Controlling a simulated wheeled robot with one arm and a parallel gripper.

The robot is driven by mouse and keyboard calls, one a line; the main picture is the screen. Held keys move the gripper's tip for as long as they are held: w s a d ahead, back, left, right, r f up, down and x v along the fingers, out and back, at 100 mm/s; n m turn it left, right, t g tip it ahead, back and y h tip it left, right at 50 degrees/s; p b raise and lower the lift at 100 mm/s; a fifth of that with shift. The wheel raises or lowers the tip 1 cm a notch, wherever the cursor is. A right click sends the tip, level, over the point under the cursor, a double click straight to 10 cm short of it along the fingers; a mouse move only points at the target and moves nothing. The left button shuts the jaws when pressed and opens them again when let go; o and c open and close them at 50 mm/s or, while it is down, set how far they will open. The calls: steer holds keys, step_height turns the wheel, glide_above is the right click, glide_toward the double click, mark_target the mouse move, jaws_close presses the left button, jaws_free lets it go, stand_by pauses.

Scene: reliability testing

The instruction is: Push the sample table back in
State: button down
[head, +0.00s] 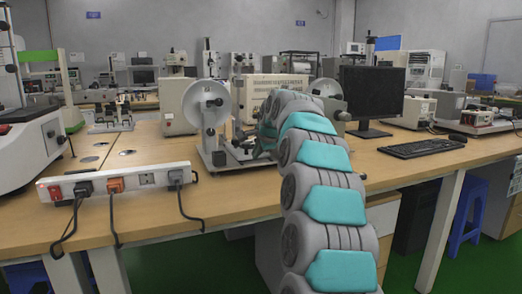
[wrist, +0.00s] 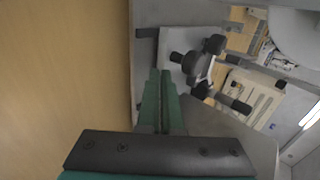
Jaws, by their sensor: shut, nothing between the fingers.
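The test machine (head: 208,105) with a round white disc stands on the wooden bench, left of my arm in the head view. In the wrist view, a small pale stage with black knobs (wrist: 203,68), which looks like the sample table, sits on the machine's grey base (wrist: 235,130). My gripper (wrist: 160,78) has green fingers that are shut and empty. The fingertips are just left of the stage and over the edge of the base; I cannot tell whether they touch it. In the head view my arm hides most of the gripper and the stage.
A power strip (head: 118,183) with plugged cables runs along the bench's front left edge. A monitor (head: 371,93) and a keyboard (head: 422,147) are on the right. Bare bench top (wrist: 60,70) fills the left of the wrist view. A blue stool (head: 467,215) stands below right.

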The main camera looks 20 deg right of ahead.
mark_target(250, 152)
steer(key=shift+w+p, duration=1.15)
steer(key=shift+w, duration=0.9)
